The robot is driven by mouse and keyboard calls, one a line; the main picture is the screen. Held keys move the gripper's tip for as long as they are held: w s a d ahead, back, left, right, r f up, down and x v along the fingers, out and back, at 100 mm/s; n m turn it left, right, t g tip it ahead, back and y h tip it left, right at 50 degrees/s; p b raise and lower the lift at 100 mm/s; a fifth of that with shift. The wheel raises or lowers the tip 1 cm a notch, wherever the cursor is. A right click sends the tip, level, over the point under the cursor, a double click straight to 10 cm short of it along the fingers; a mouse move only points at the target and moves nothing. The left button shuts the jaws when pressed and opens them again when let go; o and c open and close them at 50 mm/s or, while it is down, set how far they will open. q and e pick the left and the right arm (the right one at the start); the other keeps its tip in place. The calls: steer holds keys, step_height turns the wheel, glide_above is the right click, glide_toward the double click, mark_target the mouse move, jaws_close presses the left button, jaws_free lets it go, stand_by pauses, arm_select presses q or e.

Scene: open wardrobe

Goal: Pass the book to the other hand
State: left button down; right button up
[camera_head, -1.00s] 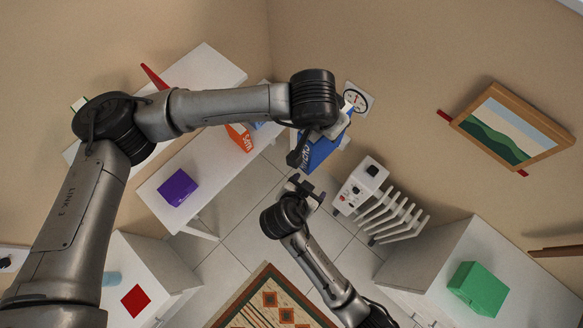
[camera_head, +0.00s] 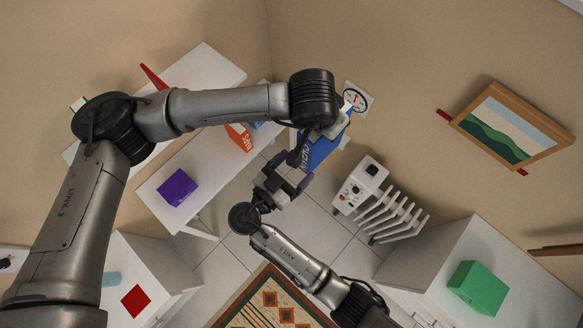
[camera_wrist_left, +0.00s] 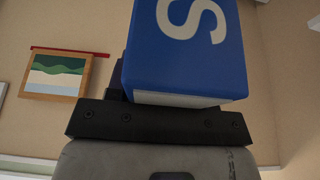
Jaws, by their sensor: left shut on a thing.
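A blue book (camera_head: 322,149) with white lettering hangs at a tilt near the middle of the head view. My left gripper (camera_head: 338,124) is shut on its upper end; the wrist there hides part of the grip. The left wrist view shows the blue book (camera_wrist_left: 187,50) with a white letter and pale page edge, standing up from the dark gripper (camera_wrist_left: 165,118). My right gripper (camera_head: 292,170) is at the book's lower end, its two fingers apart, one on either side. I cannot tell whether they touch it.
A white shelf (camera_head: 160,190) at left carries a purple box (camera_head: 177,187) and an orange-red book (camera_head: 238,137). A white heater (camera_head: 375,200) stands right of the grippers. A green box (camera_head: 478,288) is on a white cabinet at lower right. A patterned rug (camera_head: 272,302) lies below.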

mark_target(305, 157)
steer(key=shift+x, duration=2.1)
arm_select(q)
steer(key=shift+s+d, duration=0.1)
arm_select(e)
steer(key=shift+a, duration=0.1)
steer(key=c, duration=1.2)
arm_select(q)
steer(key=c, duration=0.7)
jaws_free()
steer(key=shift+c, duration=0.2)
arm_select(e)
steer(key=shift+r, duration=0.1)
steer(key=shift+c, duration=0.4)
arm_select(q)
steer(key=o, duration=0.3)
